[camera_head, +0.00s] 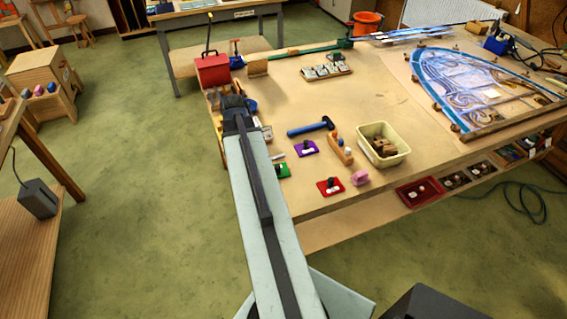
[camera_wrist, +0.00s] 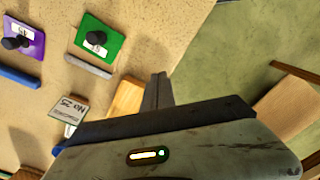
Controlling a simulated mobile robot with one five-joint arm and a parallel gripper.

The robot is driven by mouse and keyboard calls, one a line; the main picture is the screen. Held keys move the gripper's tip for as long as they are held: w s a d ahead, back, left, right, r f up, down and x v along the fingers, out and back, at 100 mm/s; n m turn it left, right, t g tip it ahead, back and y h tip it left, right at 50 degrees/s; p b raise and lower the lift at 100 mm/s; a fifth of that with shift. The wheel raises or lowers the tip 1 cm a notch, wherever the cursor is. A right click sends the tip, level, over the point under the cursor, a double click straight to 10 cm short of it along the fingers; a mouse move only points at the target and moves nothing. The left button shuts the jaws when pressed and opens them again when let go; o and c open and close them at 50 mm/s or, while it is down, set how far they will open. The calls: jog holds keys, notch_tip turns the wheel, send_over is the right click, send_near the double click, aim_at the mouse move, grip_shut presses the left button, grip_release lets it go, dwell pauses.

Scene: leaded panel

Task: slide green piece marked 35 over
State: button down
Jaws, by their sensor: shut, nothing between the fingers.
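The green piece (camera_head: 284,170) lies flat near the left part of the bench's front edge, partly hidden by my arm in the head view. In the wrist view the green piece (camera_wrist: 113,42) shows whole, with a black knob and a white label too small to read surely. My gripper (camera_wrist: 158,80) is shut and empty, apart from the green piece, below and right of it in the wrist view. In the head view the fingertips are hard to make out among the things at the bench's left edge. A pale tile (camera_wrist: 68,106) with dark lettering lies left of my gripper.
A grey strip (camera_wrist: 88,66) lies just beside the green piece. The bench edge drops to green floor (camera_wrist: 235,55).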

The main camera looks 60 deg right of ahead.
jog(key=p, duration=0.1)
send_near(279, 166)
jog(key=s, duration=0.6)
jog(key=shift+n, duration=0.3)
jog(key=f+b, duration=1)
jog(key=shift+s+d+f+b, duration=0.15)
jog(key=shift+d+f+b, duration=0.1)
jog(key=shift+d+b, duration=0.15)
jog(key=w, duration=0.2)
jog(key=w+r+p, duration=0.1)
jog(key=shift+w+a, duration=0.25)
jog(key=shift+w, duration=0.25)
jog(key=shift+w+a, duration=0.2)
jog(key=shift+w, duration=0.95)
